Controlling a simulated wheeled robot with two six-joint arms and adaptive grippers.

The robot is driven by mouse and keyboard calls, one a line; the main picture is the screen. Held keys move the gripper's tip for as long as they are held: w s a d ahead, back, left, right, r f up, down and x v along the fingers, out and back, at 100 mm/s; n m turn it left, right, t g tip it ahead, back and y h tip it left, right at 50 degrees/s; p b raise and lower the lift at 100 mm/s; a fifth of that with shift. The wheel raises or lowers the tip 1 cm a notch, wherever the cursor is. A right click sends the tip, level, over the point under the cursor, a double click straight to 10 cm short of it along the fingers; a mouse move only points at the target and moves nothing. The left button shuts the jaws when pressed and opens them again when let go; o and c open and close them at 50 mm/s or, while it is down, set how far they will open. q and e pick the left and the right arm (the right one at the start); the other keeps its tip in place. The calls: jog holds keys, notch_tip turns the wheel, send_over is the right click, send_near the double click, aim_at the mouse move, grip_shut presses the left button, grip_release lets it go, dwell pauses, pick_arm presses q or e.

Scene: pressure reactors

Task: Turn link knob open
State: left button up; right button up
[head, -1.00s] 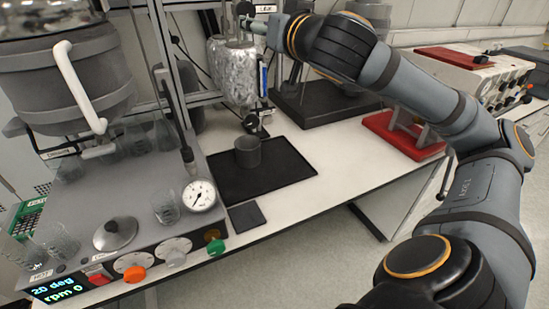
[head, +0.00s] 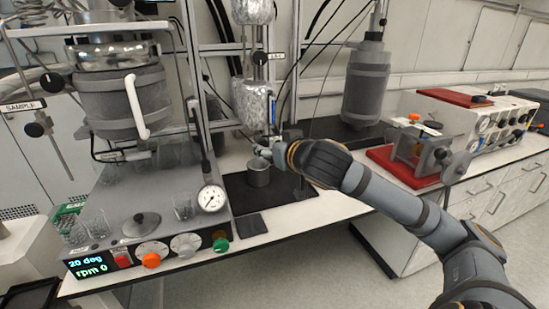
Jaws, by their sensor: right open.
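A black knob (head: 260,58) with a small white label, too small to read surely, sits between the two foil-wrapped vessels. It may be the link knob. My right gripper (head: 264,150) is open, below the lower foil-wrapped vessel (head: 251,104) and just above the grey cup (head: 259,175). The gripper looks small here, and I cannot tell whether it touches anything. It covers the place under the vessel where a lower black knob showed before. My left gripper is not in view.
A grey heating unit (head: 165,205) with a gauge (head: 212,198) and dials stands at the left. A black mat (head: 285,193) lies under the cup. A red stand (head: 405,170) is right of my right arm.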

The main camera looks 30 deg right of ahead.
jog(key=shift+a+f, duration=0.2)
jog(key=shift+f, duration=0.95)
jog(key=s+a+f+n+g, duration=0.1)
jog(key=s+f+g, duration=0.1)
jog(key=f, duration=0.6)
jog(key=s+a+f+g+y, duration=0.1)
jog(key=s+a+f+g, duration=0.15)
jog(key=f, duration=0.45)
jog(key=s+a+f+n+g, duration=0.1)
jog(key=s+f, duration=0.2)
jog(key=f, duration=0.5)
jog(key=s+a+f+g, duration=0.3)
jog(key=s+f+g, duration=0.2)
jog(key=s+f, duration=0.95)
notch_tip(320, 180, down, 20)
jog(key=s+d+g+p, duration=0.1)
jog(key=d+p, duration=0.1)
jog(key=s+d+f+g+p, duration=0.1)
jog(key=s+f+p, duration=0.1)
jog(key=s+f, duration=1.5)
jog(key=s, duration=0.3)
jog(key=shift+d+y, duration=0.4)
